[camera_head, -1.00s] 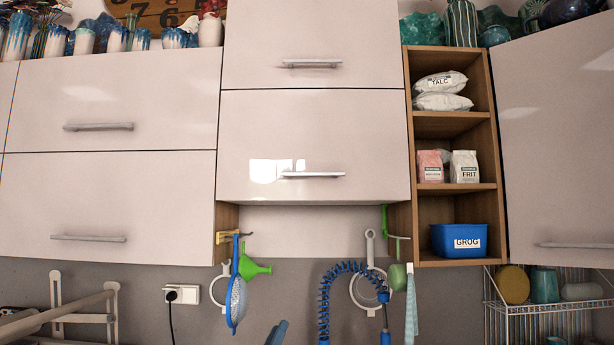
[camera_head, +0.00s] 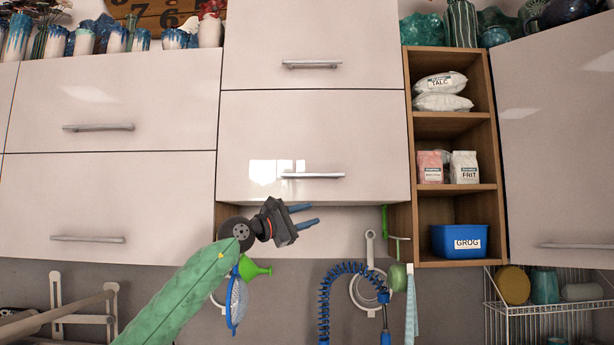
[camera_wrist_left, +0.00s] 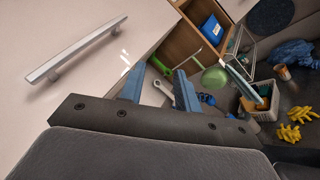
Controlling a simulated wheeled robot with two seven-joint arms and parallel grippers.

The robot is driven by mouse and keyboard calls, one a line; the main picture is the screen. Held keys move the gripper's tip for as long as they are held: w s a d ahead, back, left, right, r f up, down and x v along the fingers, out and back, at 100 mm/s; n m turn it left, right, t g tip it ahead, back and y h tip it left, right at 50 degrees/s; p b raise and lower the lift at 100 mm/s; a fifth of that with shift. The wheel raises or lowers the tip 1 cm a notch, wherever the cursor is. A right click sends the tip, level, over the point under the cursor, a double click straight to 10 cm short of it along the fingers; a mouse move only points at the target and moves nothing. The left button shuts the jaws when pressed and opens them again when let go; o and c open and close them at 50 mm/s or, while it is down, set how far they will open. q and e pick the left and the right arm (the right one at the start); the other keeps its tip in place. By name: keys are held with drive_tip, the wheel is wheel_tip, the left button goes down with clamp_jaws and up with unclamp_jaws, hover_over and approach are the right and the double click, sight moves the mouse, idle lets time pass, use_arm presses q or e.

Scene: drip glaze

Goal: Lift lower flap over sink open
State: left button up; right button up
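The lower flap (camera_head: 350,140) is a glossy pale panel in the middle of the head view, shut flush below the upper flap (camera_head: 350,40). Its metal bar handle (camera_head: 313,175) runs level near its lower edge. My left gripper (camera_head: 312,215) is below and slightly left of the handle, apart from it, with its two blue fingers spread and pointing right. In the left wrist view the fingers (camera_wrist_left: 158,88) are apart with nothing between them, and the handle (camera_wrist_left: 75,50) shows at upper left, beyond the fingers' side. My right gripper is not in view.
Below the flap hang a blue strainer (camera_head: 237,300), a green funnel (camera_head: 254,269) and a coiled blue hose (camera_head: 335,290). An open wooden shelf (camera_head: 455,122) with bags and a blue GROG bin (camera_head: 459,240) adjoins on the right. Space in front of the flap is clear.

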use_arm(q)
wheel_tip(320, 180, up, 8)
drive_tip(key=a+m+y, duration=0.2)
drive_tip(key=a+y, duration=0.1)
drive_tip(key=m+t+y+p, duration=0.1)
drive_tip(key=t+y, duration=0.1)
approach(311, 175)
drive_tip(key=x, duration=0.2)
drive_tip(key=p+x, duration=0.2)
drive_tip(key=x, duration=0.3)
drive_tip(key=shift+r, duration=0.15)
drive_tip(key=shift+p+x, duration=0.55)
drive_tip(key=shift+x, duration=0.2)
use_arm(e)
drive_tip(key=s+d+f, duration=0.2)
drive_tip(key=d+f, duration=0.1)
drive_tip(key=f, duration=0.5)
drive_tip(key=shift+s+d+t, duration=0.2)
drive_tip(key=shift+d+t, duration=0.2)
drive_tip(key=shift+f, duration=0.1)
use_arm(q)
clamp_jaws()
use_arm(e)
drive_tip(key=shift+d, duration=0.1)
